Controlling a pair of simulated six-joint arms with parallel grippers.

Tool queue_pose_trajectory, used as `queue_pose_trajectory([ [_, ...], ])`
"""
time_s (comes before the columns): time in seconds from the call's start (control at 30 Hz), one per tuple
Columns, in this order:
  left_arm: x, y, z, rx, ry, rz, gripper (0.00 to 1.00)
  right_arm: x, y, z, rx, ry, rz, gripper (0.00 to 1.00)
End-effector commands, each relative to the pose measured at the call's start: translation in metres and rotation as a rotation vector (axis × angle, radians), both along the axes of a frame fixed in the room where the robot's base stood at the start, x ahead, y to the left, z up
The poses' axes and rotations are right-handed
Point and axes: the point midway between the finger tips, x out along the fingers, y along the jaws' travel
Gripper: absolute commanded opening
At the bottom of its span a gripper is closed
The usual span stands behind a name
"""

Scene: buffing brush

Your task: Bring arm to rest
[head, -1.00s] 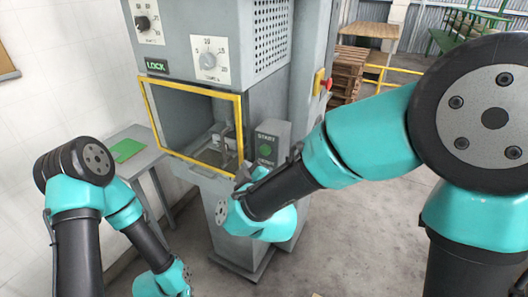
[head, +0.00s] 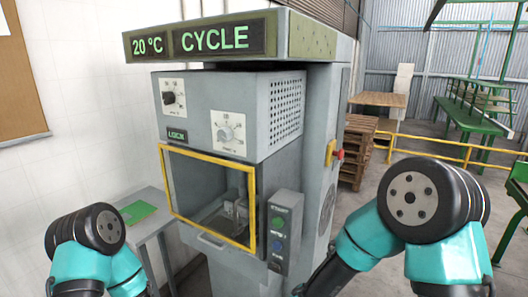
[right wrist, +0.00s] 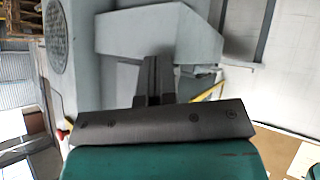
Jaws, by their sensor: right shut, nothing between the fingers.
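My right gripper (right wrist: 153,78) is shut with nothing between its fingers in the right wrist view. In the head view, my right arm bends down at the bottom right, in front of and to the right of the machine, apart from its button panel. My left arm is folded at the bottom left, and its gripper is out of the frame. The grey machine (head: 213,85) stands in the middle, with a display (head: 210,40) reading "20 °C CYCLE". Its yellow-framed window (head: 252,205) shows a metal fixture (head: 236,206) inside the chamber.
A button panel (head: 283,229) with green and blue buttons is on the machine's right front. A small grey table with a green sheet (head: 138,212) stands at left. Stacked pallets (head: 356,150), a yellow rail (head: 440,158) and green benches (head: 470,115) are behind at right.

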Motion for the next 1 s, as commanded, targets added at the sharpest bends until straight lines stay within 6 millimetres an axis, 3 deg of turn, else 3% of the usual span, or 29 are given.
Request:
queue_pose_trajectory([
  [0.03, 0.0, 0.0, 0.0, 0.0, 0.0, 0.0, 0.0, -0.008, -0.016, -0.026, 0.031, 0.087, -0.037, 0.0],
  [0.2, 0.0, 0.0, 0.0, 0.0, 0.0, 0.0, 0.0, -0.045, -0.058, -0.096, 0.153, 0.369, -0.172, 0.0],
  [0.4, 0.0, 0.0, 0.0, 0.0, 0.0, 0.0, 0.0, -0.108, -0.099, -0.165, 0.284, 0.702, -0.368, 0.0],
  [0.5, 0.0, 0.0, 0.0, 0.0, 0.0, 0.0, 0.0, -0.138, -0.114, -0.189, 0.336, 0.843, -0.464, 0.0],
  [0.7, 0.0, 0.0, 0.0, 0.0, 0.0, 0.0, 0.0, -0.171, -0.124, -0.208, 0.383, 0.986, -0.563, 0.0],
  [1.0, 0.0, 0.0, 0.0, 0.0, 0.0, 0.0, 0.0, -0.173, -0.125, -0.209, 0.387, 0.992, -0.571, 0.0],
])
